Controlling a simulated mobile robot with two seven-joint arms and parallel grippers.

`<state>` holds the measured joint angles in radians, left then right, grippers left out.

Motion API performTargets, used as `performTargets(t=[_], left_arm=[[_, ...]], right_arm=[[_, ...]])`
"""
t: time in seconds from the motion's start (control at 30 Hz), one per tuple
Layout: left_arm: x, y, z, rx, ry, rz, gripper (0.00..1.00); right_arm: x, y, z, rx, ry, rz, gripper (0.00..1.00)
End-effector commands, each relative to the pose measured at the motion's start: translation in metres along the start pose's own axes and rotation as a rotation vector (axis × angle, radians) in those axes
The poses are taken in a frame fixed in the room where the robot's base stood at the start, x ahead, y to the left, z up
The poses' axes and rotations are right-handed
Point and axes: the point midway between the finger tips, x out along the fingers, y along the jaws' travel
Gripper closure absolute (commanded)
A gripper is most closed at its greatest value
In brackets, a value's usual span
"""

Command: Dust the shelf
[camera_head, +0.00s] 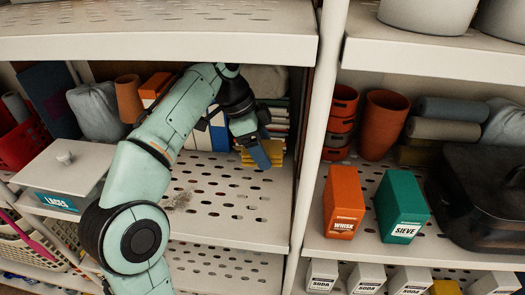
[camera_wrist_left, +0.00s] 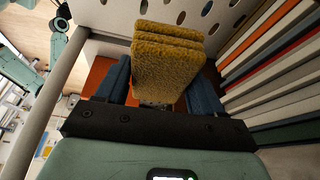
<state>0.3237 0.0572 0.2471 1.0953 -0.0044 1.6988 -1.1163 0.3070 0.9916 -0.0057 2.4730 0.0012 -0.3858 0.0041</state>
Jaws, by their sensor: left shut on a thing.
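My left gripper (camera_head: 262,150) reaches into the middle bay of the shelf. Its blue fingers (camera_wrist_left: 163,88) are shut on a yellow, rough-textured sponge (camera_wrist_left: 168,60), which looks layered in the left wrist view. In the head view the yellow sponge (camera_head: 246,158) shows partly behind the fingers, close to the perforated white shelf board (camera_head: 225,218); I cannot tell if it touches the board. A grey-brown dust patch (camera_head: 181,198) lies on that board, left of and nearer than the gripper. My right gripper does not show.
Books (camera_wrist_left: 272,62) stand close beside the gripper. A white upright post (camera_head: 311,130) bounds the bay on the right. A lidded white box (camera_head: 68,165) stands left. Bare board lies in front of the gripper.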

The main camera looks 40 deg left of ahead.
Motion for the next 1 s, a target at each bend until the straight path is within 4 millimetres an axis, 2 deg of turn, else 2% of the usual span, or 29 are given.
performTargets(t=[0.1,0.13,0.17,0.2,0.33,0.43,0.57,0.7,0.8,1.0], left_arm=[[0.001,0.000,0.001,0.000,-0.001,0.001,0.62],[0.001,0.000,0.001,0.000,-0.001,0.001,0.42],[0.001,0.000,0.001,0.000,-0.001,0.001,0.52],[0.001,0.000,0.001,0.000,-0.001,0.001,0.57],[0.001,0.000,0.003,-0.007,-0.001,-0.002,0.57],[0.000,0.000,0.018,-0.048,-0.001,-0.012,0.57],[-0.004,0.002,0.058,-0.166,0.000,-0.047,0.57],[-0.011,0.011,0.112,-0.341,0.000,-0.108,0.57],[-0.015,0.021,0.145,-0.462,0.000,-0.160,0.57],[-0.024,0.041,0.190,-0.645,-0.001,-0.254,0.57]], right_arm=[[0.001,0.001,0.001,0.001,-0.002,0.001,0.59],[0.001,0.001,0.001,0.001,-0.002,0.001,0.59],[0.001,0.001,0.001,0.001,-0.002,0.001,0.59],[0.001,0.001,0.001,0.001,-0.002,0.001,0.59],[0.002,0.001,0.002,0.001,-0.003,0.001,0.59],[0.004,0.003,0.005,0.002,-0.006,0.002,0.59],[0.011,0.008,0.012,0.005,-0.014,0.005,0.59],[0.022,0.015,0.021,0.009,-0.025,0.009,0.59],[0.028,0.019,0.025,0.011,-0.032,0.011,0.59],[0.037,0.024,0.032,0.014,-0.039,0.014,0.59]])
